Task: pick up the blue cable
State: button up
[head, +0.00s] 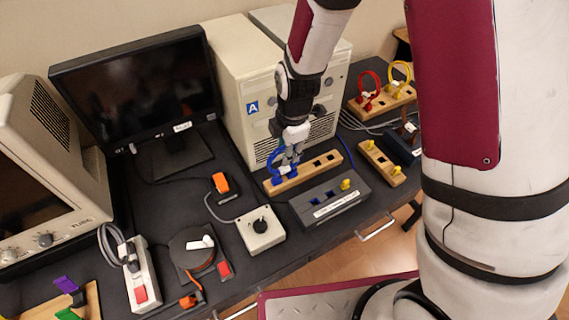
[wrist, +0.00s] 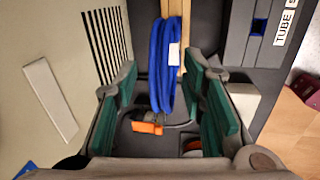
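The blue cable (head: 274,166) is a coiled loop standing at the left end of a light wooden block (head: 322,166). In the wrist view the blue cable (wrist: 155,65) hangs as a narrow loop with a small white tag, and the wooden block (wrist: 176,8) is behind it. My gripper (head: 291,157) is above the left part of the block, beside the loop. In the wrist view my gripper (wrist: 162,80) is open, its green pads on either side of the cable with gaps. I cannot tell whether any finger touches it.
A beige computer tower (head: 248,90) stands close behind and left of the gripper. A grey box (head: 330,200) with a yellow plug lies in front of the block. A monitor (head: 140,85) is at left. Red (head: 369,86) and yellow (head: 400,75) cable loops stand at back right.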

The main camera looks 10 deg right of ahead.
jog(key=shift+f, duration=0.1)
grip_shut()
dwell(0.4)
